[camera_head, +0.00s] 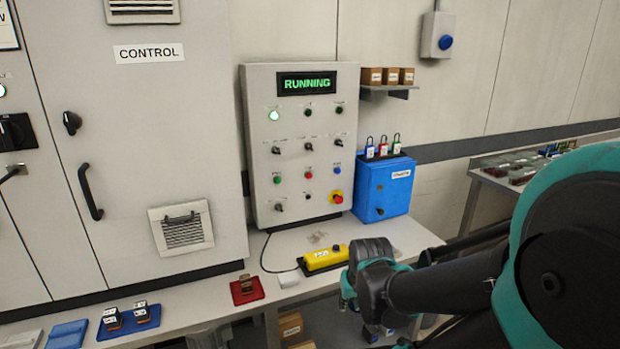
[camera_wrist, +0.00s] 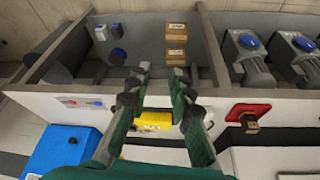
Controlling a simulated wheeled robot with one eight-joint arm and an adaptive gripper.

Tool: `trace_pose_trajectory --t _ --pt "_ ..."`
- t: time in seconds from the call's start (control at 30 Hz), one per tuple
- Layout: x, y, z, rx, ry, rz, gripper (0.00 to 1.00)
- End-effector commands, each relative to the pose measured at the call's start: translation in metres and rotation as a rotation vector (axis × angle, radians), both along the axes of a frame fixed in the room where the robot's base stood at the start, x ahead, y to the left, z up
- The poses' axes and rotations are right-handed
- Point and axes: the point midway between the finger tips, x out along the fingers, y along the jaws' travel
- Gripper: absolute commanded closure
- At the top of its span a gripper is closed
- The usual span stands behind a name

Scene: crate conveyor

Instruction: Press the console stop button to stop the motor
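The grey console (camera_head: 257,150) stands on the bench against the wall. Its display (camera_head: 307,84) reads RUNNING in green, and a lamp (camera_head: 274,115) at its upper left is lit. A row of small buttons includes green, red (camera_head: 307,175) and blue ones; their labels are too small to read. A red mushroom button on a yellow ring (camera_head: 337,197) sits at the lower right. My gripper (camera_wrist: 160,72) is open and empty in the wrist view, its fingers apart and pointing down past the bench. In the head view it is right of and below the console, touching no button.
A yellow pendant (camera_head: 325,258) with a cable lies on the bench before the console. A blue box (camera_head: 384,187) with padlocks on top stands right of the console. A red tray (camera_head: 247,290) lies farther left. The control cabinet (camera_head: 130,150) fills the left side.

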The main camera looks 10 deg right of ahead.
Motion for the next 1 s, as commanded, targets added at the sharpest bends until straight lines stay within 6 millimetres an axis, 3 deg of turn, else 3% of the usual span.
trace_pose_trajectory --t 0.13,1.0 --pt "0.0001 0.0 0.0 0.0 0.0 0.0 1.0" --pt "0.0 0.0 0.0 0.0 0.0 0.0 1.0"
